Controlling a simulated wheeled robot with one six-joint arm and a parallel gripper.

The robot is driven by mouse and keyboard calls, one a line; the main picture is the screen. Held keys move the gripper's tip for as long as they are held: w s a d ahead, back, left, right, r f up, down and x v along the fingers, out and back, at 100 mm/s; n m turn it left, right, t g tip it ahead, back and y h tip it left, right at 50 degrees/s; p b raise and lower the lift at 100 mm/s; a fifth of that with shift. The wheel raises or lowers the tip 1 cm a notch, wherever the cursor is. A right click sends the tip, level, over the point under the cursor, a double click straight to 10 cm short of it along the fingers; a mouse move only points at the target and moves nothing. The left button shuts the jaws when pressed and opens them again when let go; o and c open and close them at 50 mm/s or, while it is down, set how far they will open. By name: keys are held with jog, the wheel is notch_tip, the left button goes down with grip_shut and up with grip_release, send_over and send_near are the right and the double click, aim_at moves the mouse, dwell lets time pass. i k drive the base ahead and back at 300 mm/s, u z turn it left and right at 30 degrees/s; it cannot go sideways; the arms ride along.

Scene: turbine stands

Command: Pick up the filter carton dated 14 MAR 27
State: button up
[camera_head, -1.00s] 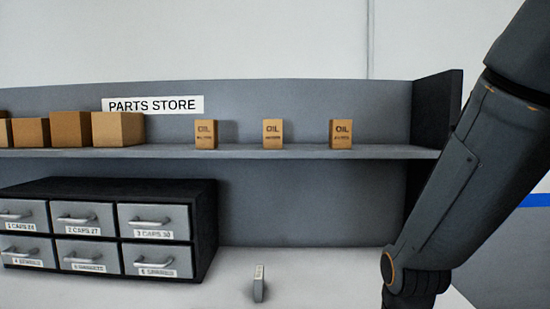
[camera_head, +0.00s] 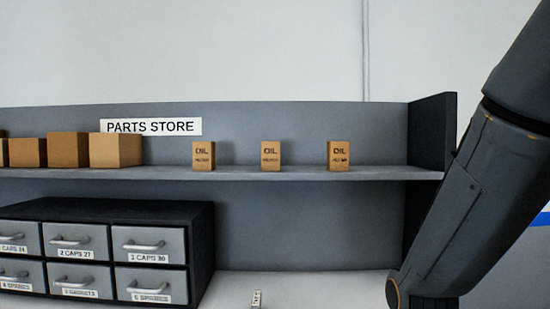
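Three small brown cartons marked OIL stand upright and apart on the grey shelf (camera_head: 380,174): a left carton (camera_head: 203,156), a middle carton (camera_head: 270,156) and a right carton (camera_head: 338,156). Each has a smaller second line of print under OIL. That line is too small and blurred to read for certain, so I cannot tell which carton is dated 14 MAR 27. My gripper is not in view; only my dark arm shows, along the right side.
Plain brown boxes (camera_head: 116,150) stand on the shelf's left part, by a PARTS STORE sign (camera_head: 151,126). A dark drawer cabinet (camera_head: 203,250) stands below left. A small labelled item (camera_head: 257,299) is at the bottom edge. The shelf's dark end panel (camera_head: 432,140) bounds the right.

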aim_at(270, 150)
jog(key=z, duration=1.8)
jog(key=k, duration=0.9)
jog(key=u, duration=1.8)
jog(key=i, duration=0.3)
jog(key=u, duration=0.05)
